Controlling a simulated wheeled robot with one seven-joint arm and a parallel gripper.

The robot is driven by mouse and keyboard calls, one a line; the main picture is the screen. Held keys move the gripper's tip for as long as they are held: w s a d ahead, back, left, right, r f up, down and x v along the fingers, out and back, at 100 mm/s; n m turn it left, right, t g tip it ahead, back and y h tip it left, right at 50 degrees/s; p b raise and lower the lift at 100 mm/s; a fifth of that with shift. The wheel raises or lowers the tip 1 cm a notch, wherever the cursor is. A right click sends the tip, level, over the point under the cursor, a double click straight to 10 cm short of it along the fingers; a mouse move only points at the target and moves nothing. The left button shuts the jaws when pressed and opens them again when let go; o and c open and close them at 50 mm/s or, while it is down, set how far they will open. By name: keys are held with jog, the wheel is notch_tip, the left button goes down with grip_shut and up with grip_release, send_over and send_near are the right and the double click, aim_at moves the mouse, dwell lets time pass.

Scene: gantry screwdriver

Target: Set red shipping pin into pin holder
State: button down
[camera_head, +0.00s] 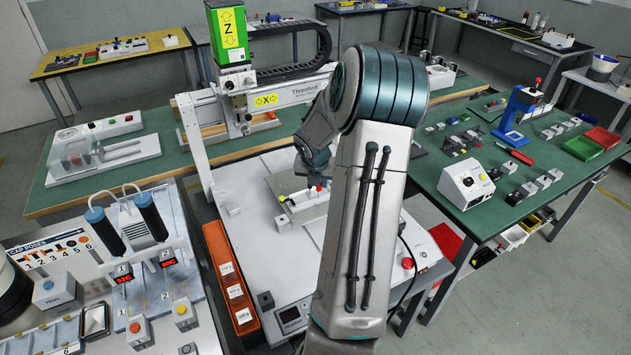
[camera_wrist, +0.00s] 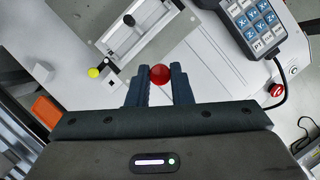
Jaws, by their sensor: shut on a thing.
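The red shipping pin (camera_wrist: 160,74) shows as a round red head between my fingertips in the wrist view. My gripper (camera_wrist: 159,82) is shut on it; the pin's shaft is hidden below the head. In the head view my gripper (camera_head: 316,184) is low over the white gantry table, at a small light fixture with a metal plate (camera_head: 292,205). In the wrist view the plate (camera_wrist: 132,32) lies just beyond the fingers, with a black knob and a yellow knob (camera_wrist: 93,73). I cannot tell which part is the pin holder, or whether the pin touches anything.
The gantry (camera_head: 262,98) stands behind my gripper. An orange tray (camera_head: 226,268) with labelled slots runs along the table's left edge. A keypad pendant (camera_wrist: 258,22) and a red button (camera_wrist: 276,90) are at right in the wrist view.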

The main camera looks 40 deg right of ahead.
jog(key=shift+r+p, duration=2.05)
jog(key=shift+p, duration=0.05)
jog(key=shift+a+f, duration=0.1)
